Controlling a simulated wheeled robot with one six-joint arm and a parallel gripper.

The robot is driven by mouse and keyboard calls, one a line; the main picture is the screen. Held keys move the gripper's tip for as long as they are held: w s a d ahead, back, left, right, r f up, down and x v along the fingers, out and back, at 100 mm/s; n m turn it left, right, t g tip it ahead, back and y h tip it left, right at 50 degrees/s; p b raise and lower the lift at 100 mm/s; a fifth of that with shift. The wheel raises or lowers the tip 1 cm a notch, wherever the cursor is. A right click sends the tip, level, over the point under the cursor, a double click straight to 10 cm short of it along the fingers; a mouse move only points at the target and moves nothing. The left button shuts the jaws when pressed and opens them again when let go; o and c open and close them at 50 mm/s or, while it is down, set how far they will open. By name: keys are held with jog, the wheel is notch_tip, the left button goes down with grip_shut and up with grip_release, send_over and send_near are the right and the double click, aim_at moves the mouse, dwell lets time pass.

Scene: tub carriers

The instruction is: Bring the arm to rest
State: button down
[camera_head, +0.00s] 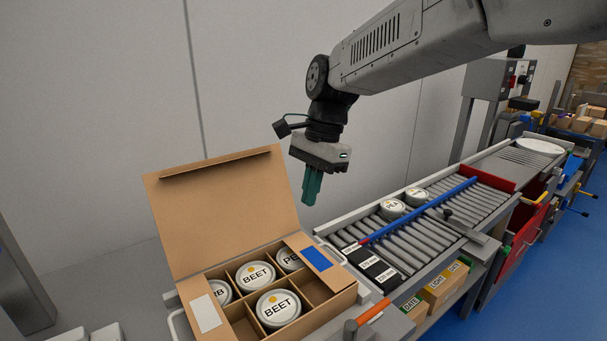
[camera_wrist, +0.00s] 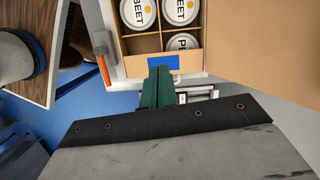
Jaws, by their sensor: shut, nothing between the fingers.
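My gripper (camera_head: 312,186) hangs in the air above and behind the right side of the open cardboard carrier, apart from everything. Its green fingers are closed together with nothing between them; they also show in the wrist view (camera_wrist: 157,88). The cardboard carrier (camera_head: 242,331) stands open with its lid (camera_head: 228,208) raised at the back. Several white tubs sit in its compartments, two reading BEET (camera_head: 278,308) (camera_head: 256,275), others partly hidden. The wrist view shows the carrier's edge (camera_wrist: 190,62) with tubs (camera_wrist: 180,10) beyond the fingertips.
A roller conveyor (camera_head: 425,235) runs to the right, with two tubs (camera_head: 391,208) (camera_head: 416,196) behind a blue bar (camera_head: 420,209). Small cardboard boxes (camera_head: 445,285) sit below it. A grey wall (camera_head: 100,80) stands behind. The air around my gripper is clear.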

jog(key=s+d+f+n+t+h, duration=0.2)
jog(key=s+d+n, duration=0.7)
jog(key=s+d, duration=1.4)
jog(key=s, duration=0.3)
jog(key=shift+s+d+n+t, duration=0.35)
jog(key=shift+d+n+t, duration=0.05)
